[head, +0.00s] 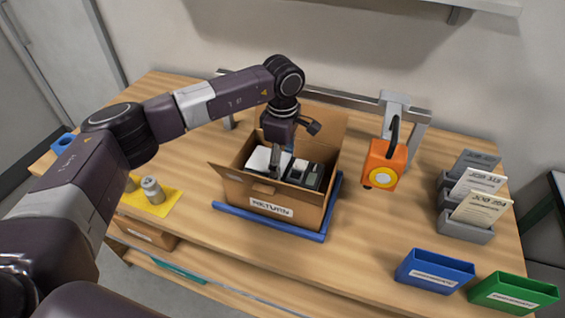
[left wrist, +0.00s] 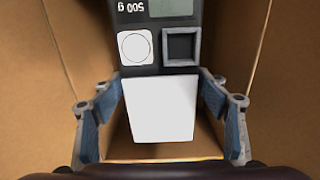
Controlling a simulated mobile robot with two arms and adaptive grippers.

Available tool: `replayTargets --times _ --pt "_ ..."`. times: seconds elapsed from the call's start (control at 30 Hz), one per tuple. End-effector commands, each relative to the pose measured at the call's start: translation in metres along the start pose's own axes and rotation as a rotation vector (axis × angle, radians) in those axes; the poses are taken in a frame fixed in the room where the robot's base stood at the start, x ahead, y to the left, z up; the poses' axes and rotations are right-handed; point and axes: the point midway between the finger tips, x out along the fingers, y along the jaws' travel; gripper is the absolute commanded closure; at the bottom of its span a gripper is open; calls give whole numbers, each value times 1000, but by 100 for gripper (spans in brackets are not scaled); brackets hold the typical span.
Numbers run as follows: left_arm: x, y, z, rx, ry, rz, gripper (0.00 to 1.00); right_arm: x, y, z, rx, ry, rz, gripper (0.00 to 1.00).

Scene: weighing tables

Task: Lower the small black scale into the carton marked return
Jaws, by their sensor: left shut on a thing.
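The small black scale (head: 311,175) is inside the open carton marked RETURN (head: 238,190), with its white pan to the left and its display end to the right. My left gripper (head: 275,170) reaches down into the carton from above and is shut on the scale. In the left wrist view the fingers (left wrist: 160,112) stand at both sides of the white pan, and the black body (left wrist: 160,42) with "500 g", a white round mark and a display extends beyond. I cannot tell whether the scale touches the carton floor. My right gripper is not in view.
The carton stands within a blue frame (head: 268,229) on the wooden table. An orange device (head: 384,152) hangs from a grey stand to the right. Grey card holders (head: 466,228), a blue bin (head: 435,271) and a green bin (head: 513,293) stand farther right. A yellow tray (head: 135,202) holds metal weights.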

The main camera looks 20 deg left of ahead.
Motion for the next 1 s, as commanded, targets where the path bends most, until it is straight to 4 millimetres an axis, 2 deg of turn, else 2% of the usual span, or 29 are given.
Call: replayTargets --times 0.1,0.4,0.6,1.0 --pt "16 0 0 0 0 1 68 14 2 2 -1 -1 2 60" --pt "40 0 0 0 0 0 68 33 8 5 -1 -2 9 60" --pt "47 0 0 0 0 1 68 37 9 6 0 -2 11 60" --pt "47 0 0 0 0 1 68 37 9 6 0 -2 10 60"
